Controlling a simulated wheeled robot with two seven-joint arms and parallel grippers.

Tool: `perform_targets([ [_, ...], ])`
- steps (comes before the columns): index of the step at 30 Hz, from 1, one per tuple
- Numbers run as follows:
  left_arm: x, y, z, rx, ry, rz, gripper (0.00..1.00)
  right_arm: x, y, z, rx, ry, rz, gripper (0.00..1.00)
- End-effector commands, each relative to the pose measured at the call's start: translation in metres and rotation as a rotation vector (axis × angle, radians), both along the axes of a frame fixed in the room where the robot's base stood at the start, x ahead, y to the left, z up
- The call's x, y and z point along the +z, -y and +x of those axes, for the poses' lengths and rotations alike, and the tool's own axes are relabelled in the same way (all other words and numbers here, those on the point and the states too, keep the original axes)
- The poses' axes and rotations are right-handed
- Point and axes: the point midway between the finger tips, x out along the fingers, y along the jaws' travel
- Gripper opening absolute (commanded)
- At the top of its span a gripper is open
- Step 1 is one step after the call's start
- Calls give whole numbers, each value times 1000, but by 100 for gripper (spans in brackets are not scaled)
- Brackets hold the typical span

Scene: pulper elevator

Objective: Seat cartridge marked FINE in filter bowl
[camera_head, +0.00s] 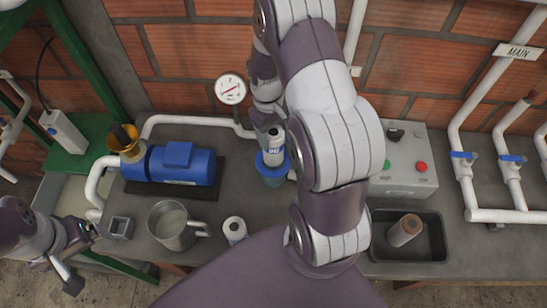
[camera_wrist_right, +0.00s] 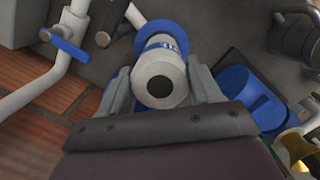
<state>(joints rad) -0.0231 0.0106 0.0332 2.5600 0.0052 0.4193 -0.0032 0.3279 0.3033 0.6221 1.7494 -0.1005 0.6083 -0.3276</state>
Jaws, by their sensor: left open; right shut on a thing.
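The white cartridge (camera_head: 275,138) with a dark blue label stands upright at the blue filter bowl (camera_head: 271,175) in the head view. The lettering on its label is too small to read surely. My right gripper (camera_head: 268,112) is shut on its upper part. The right wrist view shows the cartridge's round end with a dark hole (camera_wrist_right: 160,82) between the fingers (camera_wrist_right: 160,95), and the bowl's blue rim (camera_wrist_right: 170,30) beyond it. The lower end is at the bowl's mouth; how deep it sits I cannot tell. My left gripper (camera_head: 78,257) is open and empty at the lower left.
Another white cartridge (camera_head: 235,229) stands near the bench's front. A brownish cartridge (camera_head: 404,231) is in the black tray (camera_head: 440,238). A metal jug (camera_head: 174,226), square grey holder (camera_head: 120,227) and blue pump (camera_head: 182,164) stand left; a control box (camera_head: 410,165) and pipes stand right.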

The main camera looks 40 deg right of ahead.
Motion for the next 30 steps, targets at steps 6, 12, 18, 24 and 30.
perform_targets([
  [6,12,0,0,0,0,0,93,-45,0,-1,0,-3,1,16],
  [12,15,0,0,0,0,0,93,-65,0,0,-1,0,0,16],
  [18,24,0,0,0,0,0,93,-99,0,-1,0,-2,1,16],
  [24,23,0,0,0,0,0,93,-108,0,0,-1,1,0,16],
  [30,20,0,0,0,0,0,93,-112,0,0,-1,1,0,16],
])
